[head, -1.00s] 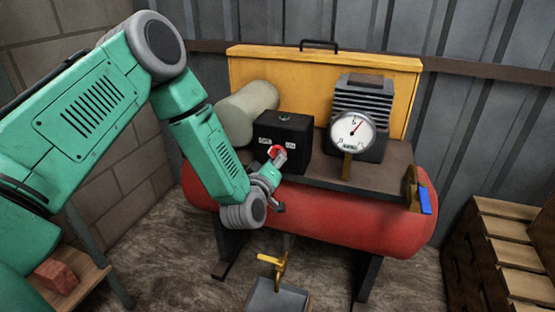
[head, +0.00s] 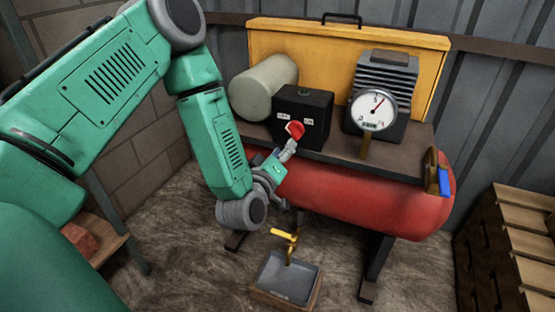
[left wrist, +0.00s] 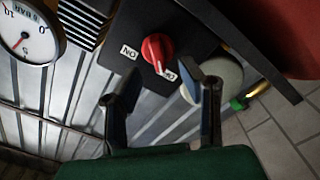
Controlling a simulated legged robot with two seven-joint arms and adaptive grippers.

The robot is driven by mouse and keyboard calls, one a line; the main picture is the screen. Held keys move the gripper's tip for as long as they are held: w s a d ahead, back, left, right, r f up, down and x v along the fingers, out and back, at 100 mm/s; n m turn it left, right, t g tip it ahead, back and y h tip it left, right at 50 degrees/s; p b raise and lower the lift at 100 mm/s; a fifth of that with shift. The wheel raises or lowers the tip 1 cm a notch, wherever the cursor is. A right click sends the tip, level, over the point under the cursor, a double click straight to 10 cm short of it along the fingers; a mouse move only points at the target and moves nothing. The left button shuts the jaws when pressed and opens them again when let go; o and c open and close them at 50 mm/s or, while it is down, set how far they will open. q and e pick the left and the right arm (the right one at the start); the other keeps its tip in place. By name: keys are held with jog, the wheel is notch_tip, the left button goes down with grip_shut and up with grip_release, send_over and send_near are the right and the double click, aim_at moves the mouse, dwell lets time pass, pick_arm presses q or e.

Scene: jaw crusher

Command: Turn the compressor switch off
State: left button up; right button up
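The compressor's black switch box (head: 310,108) carries a red rotary knob (head: 295,130) between two small white labels. In the left wrist view the red knob (left wrist: 157,50) sits beyond the fingertips. One label reads ON, seen upside down; the other is partly hidden. The knob's white mark points towards this other label. My left gripper (head: 290,148) is just in front of and below the knob in the head view. In the left wrist view my left gripper (left wrist: 170,90) has its fingers apart with nothing between them. My right gripper is not in view.
The box stands on a shelf above a red tank (head: 370,195). A gauge (head: 373,110) is to its right and a beige cylinder (head: 262,88) to its left. A blue-handled valve (head: 446,182) is at the tank's right end. A yellow valve (head: 288,238) hangs above a grey tray (head: 268,268).

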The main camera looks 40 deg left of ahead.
pick_arm(q)
jog(key=shift+v, duration=2.35)
jog(key=shift+a, duration=0.1)
jog(key=shift+f, duration=0.1)
jog(key=s+d+f+m+g+h+p, duration=0.45)
jog(key=s+d+f+m+g, duration=0.2)
jog(key=f, duration=0.25)
jog(key=s+f+m+g+p, duration=0.1)
jog(key=s+f+m+g, duration=0.2)
jog(key=s, duration=0.7)
jog(key=s+f+m+g+p, duration=0.2)
jog(key=s+g, duration=0.5)
jog(key=s, duration=0.4)
jog(key=shift+s+a+f+m, duration=0.15)
jog(key=shift+a+f+m, duration=0.1)
jog(key=shift+f+m, duration=0.3)
